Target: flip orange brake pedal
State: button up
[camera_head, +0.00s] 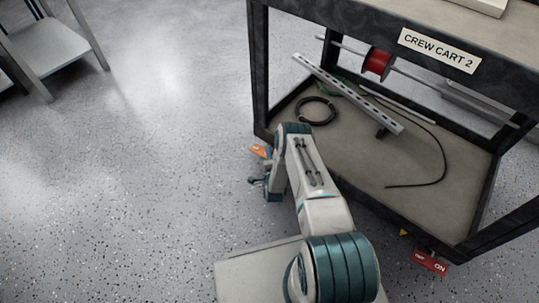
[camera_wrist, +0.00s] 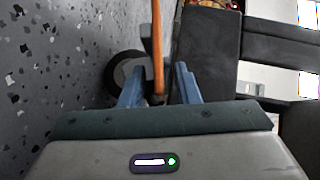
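The orange brake pedal (camera_head: 259,151) shows at the lower left corner of the cart, partly hidden by my arm. In the wrist view the orange pedal (camera_wrist: 158,45) is a thin upright bar, seen edge-on, beside a dark caster wheel (camera_wrist: 122,68). My gripper (camera_wrist: 158,80) is open, with one blue finger on each side of the pedal's lower end. Gaps show between the fingers and the pedal, though contact near its lower end is hard to tell. In the head view my gripper (camera_head: 257,181) is low by the cart's corner, mostly hidden behind my wrist.
The black-framed crew cart (camera_head: 258,75) stands close on the right. Its lower shelf (camera_head: 400,172) holds a black cable coil (camera_head: 316,110) and a slotted metal rail (camera_head: 345,92).

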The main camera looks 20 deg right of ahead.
jog(key=p+v, duration=0.4)
jog(key=v, duration=0.9)
jog(key=shift+p, duration=0.4)
jog(key=w+r+n+g+y+p, duration=0.2)
jog(key=w+r+n+p, duration=0.35)
jog(key=r, duration=1.15)
jog(key=w+r+n+g+y+p, duration=0.15)
jog(key=w+r+p, duration=0.6)
jog(key=r, duration=0.95)
notch_tip(320, 180, up, 15)
jog(key=a+n+g+p, duration=0.1)
jog(key=n+g+p, duration=0.1)
jog(key=n+p, duration=0.1)
jog(key=s+r+n+g+p, duration=0.2)
jog(key=s+r+p, duration=0.3)
jog(key=r, duration=0.7)
jog(key=s+r+n+g+p, duration=0.2)
jog(key=s+r+p, duration=0.1)
jog(key=s+r, duration=0.65)
jog(key=s+a+r+n+g+p, duration=0.1)
jog(key=s+r+n+g+p, duration=0.2)
jog(key=s+r+p, duration=0.5)
jog(key=s+r, duration=1)
jog(key=s, duration=0.3)
jog(key=shift+s+n+h, duration=0.35)
jog(key=shift+s+n, duration=0.05)
